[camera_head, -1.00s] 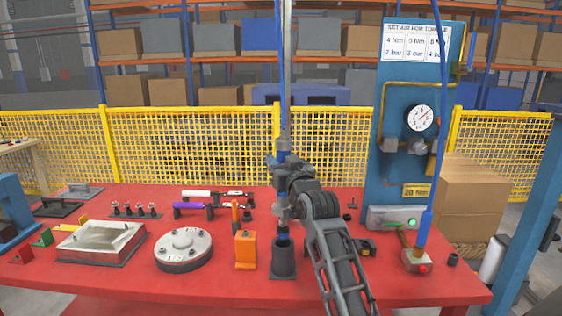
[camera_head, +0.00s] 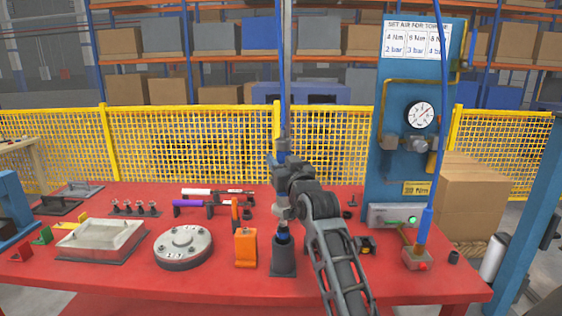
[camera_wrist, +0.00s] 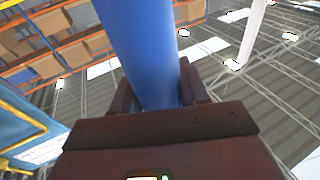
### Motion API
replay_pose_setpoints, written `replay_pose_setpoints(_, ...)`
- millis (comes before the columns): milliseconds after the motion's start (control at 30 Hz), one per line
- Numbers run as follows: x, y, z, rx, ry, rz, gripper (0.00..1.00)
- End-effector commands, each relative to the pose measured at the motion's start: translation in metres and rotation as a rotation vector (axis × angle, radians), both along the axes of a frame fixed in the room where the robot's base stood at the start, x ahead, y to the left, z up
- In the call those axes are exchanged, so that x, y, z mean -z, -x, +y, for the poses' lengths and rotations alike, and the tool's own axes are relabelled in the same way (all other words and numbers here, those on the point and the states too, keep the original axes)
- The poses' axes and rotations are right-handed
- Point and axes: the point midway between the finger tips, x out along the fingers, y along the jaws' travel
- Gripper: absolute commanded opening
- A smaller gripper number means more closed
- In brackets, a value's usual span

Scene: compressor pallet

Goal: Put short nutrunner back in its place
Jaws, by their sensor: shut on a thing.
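The short nutrunner is the blue upright tool (camera_head: 283,237) in the head view. Its lower end is at the mouth of a dark holder (camera_head: 283,264) standing on the red table; how deep it sits is hard to tell. My gripper (camera_head: 283,212) is above the holder, shut around the tool. In the wrist view the blue cylinder of the tool (camera_wrist: 142,55) rises between the fingers of my gripper (camera_wrist: 158,98). The fingers and arm hide part of the tool in the head view.
An orange block (camera_head: 246,248) stands close left of the holder. A round grey flange (camera_head: 183,247) and a square metal cover (camera_head: 100,238) lie further left. A blue panel with a gauge (camera_head: 419,115) and a second blue hanging tool (camera_head: 426,222) stand at right.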

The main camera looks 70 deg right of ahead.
Motion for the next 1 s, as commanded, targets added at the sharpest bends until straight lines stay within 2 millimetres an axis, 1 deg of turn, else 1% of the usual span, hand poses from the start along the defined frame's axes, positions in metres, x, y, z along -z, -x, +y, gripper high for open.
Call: replay_pose_setpoints(1000, 0.015, 0.0, 0.0, 0.0, 0.002, -0.002, 0.0)
